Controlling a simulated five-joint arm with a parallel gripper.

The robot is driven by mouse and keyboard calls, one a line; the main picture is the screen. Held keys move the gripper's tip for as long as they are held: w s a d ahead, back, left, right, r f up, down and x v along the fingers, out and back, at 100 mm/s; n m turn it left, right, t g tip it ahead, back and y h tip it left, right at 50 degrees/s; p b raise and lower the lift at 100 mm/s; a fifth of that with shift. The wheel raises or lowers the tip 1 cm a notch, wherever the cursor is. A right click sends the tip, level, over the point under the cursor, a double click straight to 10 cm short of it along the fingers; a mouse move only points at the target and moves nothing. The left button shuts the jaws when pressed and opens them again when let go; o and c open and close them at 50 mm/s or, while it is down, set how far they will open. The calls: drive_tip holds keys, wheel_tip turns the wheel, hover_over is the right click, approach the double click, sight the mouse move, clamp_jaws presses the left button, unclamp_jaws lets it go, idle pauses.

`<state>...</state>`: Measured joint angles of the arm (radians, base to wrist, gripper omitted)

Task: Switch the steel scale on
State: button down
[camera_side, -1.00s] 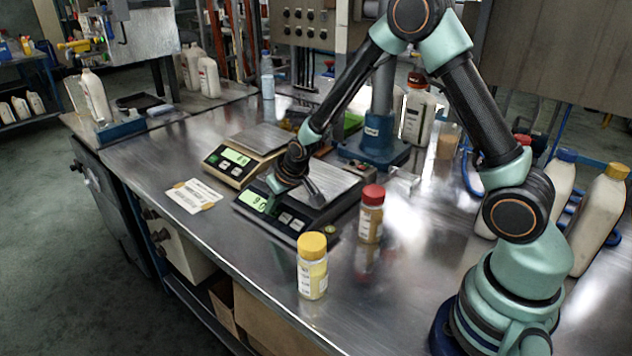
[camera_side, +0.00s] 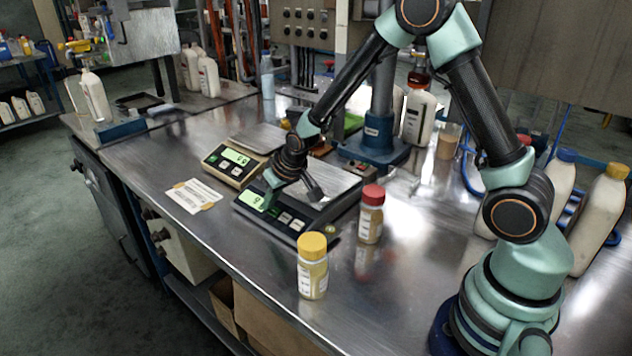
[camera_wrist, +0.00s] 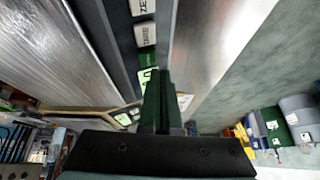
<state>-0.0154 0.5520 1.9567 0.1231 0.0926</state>
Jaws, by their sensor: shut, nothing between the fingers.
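The nearer scale, dark-bodied with a steel plate (camera_side: 335,181), stands mid-bench. Its green display (camera_side: 251,199) is lit, with digits too small to read surely. My gripper (camera_side: 269,206) is shut and empty, pointing down at the front panel between the display and the pale buttons (camera_side: 292,221). In the wrist view my shut green fingers (camera_wrist: 157,76) are just beside a green button (camera_wrist: 148,60), covering part of the lit display (camera_wrist: 147,77). Whether the tips touch the panel cannot be told. ZERO (camera_wrist: 142,7) and another pale button (camera_wrist: 145,34) line up with the green one.
A beige scale (camera_side: 231,163), its display also lit, stands behind to the left. A paper card (camera_side: 194,196) lies left of the scales. A yellow-capped jar (camera_side: 312,268) and a red-capped jar (camera_side: 371,215) stand to the right.

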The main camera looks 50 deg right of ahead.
drive_tip(key=r, duration=0.1)
drive_tip(key=a+r, duration=0.1)
drive_tip(key=r, duration=0.2)
drive_tip(key=shift+a+r, duration=0.3)
drive_tip(key=shift+r, duration=0.05)
idle(0.5)
drive_tip(key=s+d+r, duration=0.1)
drive_tip(key=s+r, duration=0.6)
drive_tip(key=s, duration=0.3)
drive_tip(key=s+d+r, duration=0.1)
drive_tip(key=s+r, duration=0.6)
drive_tip(key=s, duration=0.4)
drive_tip(key=shift+s+d+r+n, duration=0.2)
drive_tip(key=shift+r+n, duration=0.2)
